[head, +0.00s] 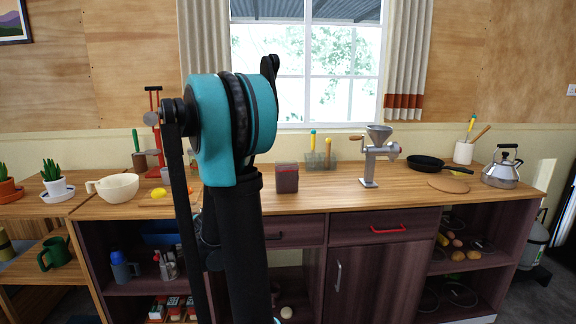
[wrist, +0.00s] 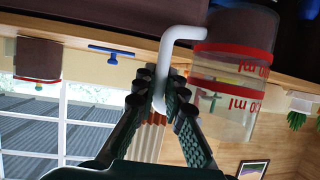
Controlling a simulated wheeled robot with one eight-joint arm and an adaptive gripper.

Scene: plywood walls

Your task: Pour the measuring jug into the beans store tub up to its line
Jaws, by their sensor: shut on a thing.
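My gripper (wrist: 160,95) is shut on the white handle (wrist: 172,55) of the measuring jug (wrist: 238,85) in the upside-down wrist view. The jug is clear, with red bands and red ml marks. In the head view the jug and my fingers are hidden behind my arm. A squarish clear tub (head: 287,178) with dark brown contents stands on the counter just right of my arm. I take it as the beans store tub. A tub with brown contents and a red line near its rim also shows in the wrist view (wrist: 38,58).
Behind the tub is a clear holder (head: 320,160) with coloured tools. A grinder (head: 370,165) stands to the right, then a frying pan (head: 427,163) and a kettle (head: 502,172). A cream bowl (head: 117,188) and a lemon (head: 158,193) lie left. Counter between tub and grinder is clear.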

